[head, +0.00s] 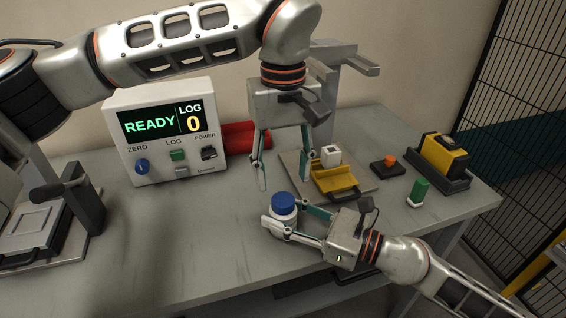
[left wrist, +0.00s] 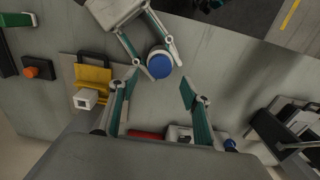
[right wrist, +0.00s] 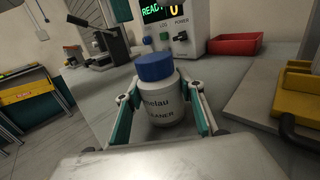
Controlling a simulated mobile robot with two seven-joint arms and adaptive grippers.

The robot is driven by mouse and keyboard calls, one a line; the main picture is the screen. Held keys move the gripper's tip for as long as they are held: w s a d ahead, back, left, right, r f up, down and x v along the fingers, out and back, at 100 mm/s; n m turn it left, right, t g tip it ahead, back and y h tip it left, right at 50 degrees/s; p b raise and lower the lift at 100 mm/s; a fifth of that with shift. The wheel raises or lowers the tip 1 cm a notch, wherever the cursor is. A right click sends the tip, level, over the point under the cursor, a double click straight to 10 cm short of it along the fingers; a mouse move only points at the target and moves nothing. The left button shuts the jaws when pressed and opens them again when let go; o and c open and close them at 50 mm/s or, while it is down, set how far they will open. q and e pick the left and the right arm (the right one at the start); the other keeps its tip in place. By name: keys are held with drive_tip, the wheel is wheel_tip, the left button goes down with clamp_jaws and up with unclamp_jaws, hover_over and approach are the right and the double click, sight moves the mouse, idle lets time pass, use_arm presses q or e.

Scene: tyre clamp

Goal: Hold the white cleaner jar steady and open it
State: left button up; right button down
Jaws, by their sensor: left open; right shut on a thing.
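The white cleaner jar (head: 281,212) with a blue lid (head: 284,201) stands upright on the grey workbench near its front edge. My right gripper (head: 283,221) is shut on the jar's body from the right. In the right wrist view the jar (right wrist: 164,103) sits between the fingers, its printed label partly visible, its blue lid (right wrist: 155,67) on top. My left gripper (head: 283,180) is open and empty, pointing down above and behind the jar. In the left wrist view the blue lid (left wrist: 160,66) shows ahead of the open fingers (left wrist: 157,88), apart from them.
A display box (head: 160,150) reading READY and LOG 0 stands at the back left, a red bin (head: 245,136) beside it. A yellow tray fixture (head: 336,182) with a white block is behind the jar. A green-and-white item (head: 418,193) lies right.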

sight(283, 199)
use_arm(q)
drive_tip(key=shift+f, duration=3.2)
